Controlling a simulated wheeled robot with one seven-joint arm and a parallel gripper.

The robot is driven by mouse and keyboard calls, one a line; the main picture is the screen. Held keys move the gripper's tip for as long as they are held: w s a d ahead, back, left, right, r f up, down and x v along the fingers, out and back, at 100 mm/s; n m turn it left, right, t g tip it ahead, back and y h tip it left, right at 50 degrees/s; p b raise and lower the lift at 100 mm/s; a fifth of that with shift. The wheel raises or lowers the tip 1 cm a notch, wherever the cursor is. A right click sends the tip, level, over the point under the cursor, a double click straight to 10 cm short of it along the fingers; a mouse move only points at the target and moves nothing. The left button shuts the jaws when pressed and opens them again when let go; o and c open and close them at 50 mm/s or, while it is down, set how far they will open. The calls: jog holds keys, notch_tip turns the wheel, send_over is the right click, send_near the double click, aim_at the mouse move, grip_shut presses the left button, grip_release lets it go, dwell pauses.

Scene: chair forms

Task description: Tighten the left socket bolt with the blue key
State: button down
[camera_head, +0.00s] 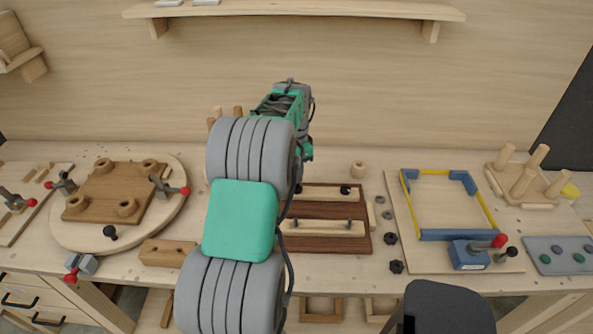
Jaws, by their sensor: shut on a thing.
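A dark brown board (325,209) lies on the bench with two pale wooden strips across it. The rear strip (322,192) carries a black bolt or knob (345,189) at its right; the front strip (322,229) has a small dark upright piece (349,222) at its right. My arm covers the left of the board, so the left socket bolt cannot be told clearly. My gripper (306,153) is partly in view behind my arm, above the rear of the board. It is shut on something. The held thing is hidden, and I cannot make out a blue key.
A round board (70,230) with a brown plate and red-tipped clamps is at left, with a wooden block (165,253) in front. A blue-and-yellow frame (435,172) on a pale panel and a pegged stand (527,185) are at right. Black knobs (396,267) lie beside the board.

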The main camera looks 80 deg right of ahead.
jog(key=m, duration=0.7)
jog(key=shift+d+f+b, duration=0.1)
jog(key=shift+f+b, duration=0.05)
jog(key=shift+b, duration=0.2)
jog(key=m, duration=0.5)
jog(key=shift+r+n, duration=0.2)
jog(key=shift+n, duration=0.9)
jog(key=shift+d+r+p, duration=0.2)
jog(key=shift+r+p, duration=0.85)
jog(key=shift+r, duration=0.9)
jog(key=shift+a+r+p, duration=0.15)
jog(key=shift+r+p, duration=0.3)
jog(key=shift+r, duration=0.15)
jog(key=shift+w+f, duration=0.1)
